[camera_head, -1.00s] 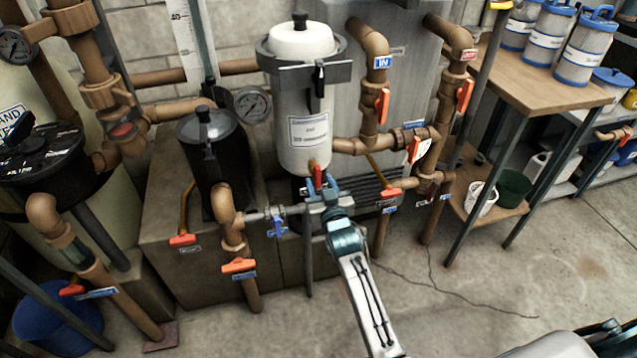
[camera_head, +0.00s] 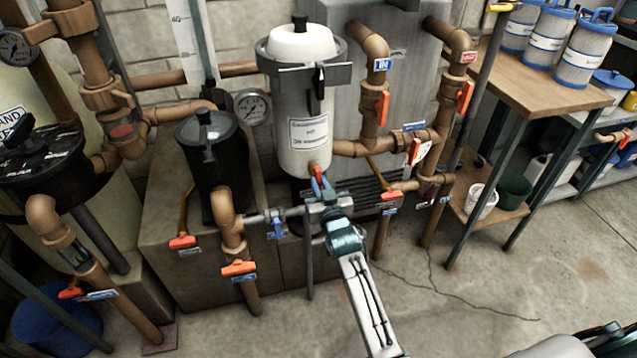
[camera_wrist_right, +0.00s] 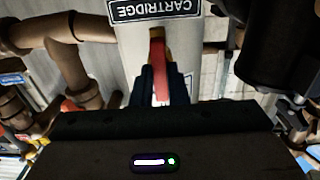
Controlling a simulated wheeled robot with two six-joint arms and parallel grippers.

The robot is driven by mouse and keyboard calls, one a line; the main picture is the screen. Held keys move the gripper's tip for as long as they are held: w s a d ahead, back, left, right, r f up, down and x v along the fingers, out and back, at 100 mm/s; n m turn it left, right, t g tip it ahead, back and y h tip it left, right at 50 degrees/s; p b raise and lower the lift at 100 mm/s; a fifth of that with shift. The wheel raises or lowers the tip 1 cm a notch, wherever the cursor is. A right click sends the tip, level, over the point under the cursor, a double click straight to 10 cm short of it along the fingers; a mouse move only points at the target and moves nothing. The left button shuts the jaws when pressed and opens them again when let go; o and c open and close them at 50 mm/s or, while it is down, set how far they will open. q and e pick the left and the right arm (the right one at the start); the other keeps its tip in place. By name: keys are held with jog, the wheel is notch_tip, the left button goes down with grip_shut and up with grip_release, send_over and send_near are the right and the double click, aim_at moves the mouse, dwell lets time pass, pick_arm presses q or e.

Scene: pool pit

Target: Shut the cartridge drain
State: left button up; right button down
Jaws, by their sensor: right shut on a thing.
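The cartridge filter is a white canister (camera_head: 303,135) with a dark clamp band, at the middle of the head view; its label shows upside down in the right wrist view (camera_wrist_right: 155,10). Its drain is a small brass valve (camera_head: 313,166) at the canister's foot, with a red lever handle (camera_wrist_right: 160,72). My right gripper (camera_head: 322,184) has come in from below and is shut on that red handle. In the right wrist view its dark fingers (camera_wrist_right: 161,86) stand on both sides of the handle. The fingers hide part of the handle. My left gripper is not in view.
Brown pipes with orange-handled valves (camera_head: 382,108) stand right of the canister. A black pump pot (camera_head: 212,155) and a blue-handled valve (camera_head: 277,226) are at the left. A wooden table (camera_head: 530,85) with filter cartridges is at the right.

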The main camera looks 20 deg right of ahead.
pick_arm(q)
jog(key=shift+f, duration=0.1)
pick_arm(e)
jog(key=shift+f+m+b, duration=0.1)
jog(key=shift+m+b, duration=0.4)
jog(key=shift+m, duration=0.1)
jog(key=shift+f+m+b, duration=0.1)
jog(key=shift+m+b, duration=0.2)
jog(key=shift+b, duration=0.05)
jog(key=m+b, duration=0.2)
jog(key=m, duration=0.1)
jog(key=m+b, duration=0.1)
jog(key=m, duration=0.2)
jog(key=m+b, duration=0.1)
jog(key=m, duration=0.4)
jog(key=m+b, duration=0.1)
jog(key=m, duration=0.4)
jog(key=shift+m, duration=0.4)
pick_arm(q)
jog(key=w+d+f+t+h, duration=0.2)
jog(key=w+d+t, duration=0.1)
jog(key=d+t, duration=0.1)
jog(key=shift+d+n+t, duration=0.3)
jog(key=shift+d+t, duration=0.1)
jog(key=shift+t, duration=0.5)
pick_arm(e)
jog(key=c, duration=1.3)
grip_release()
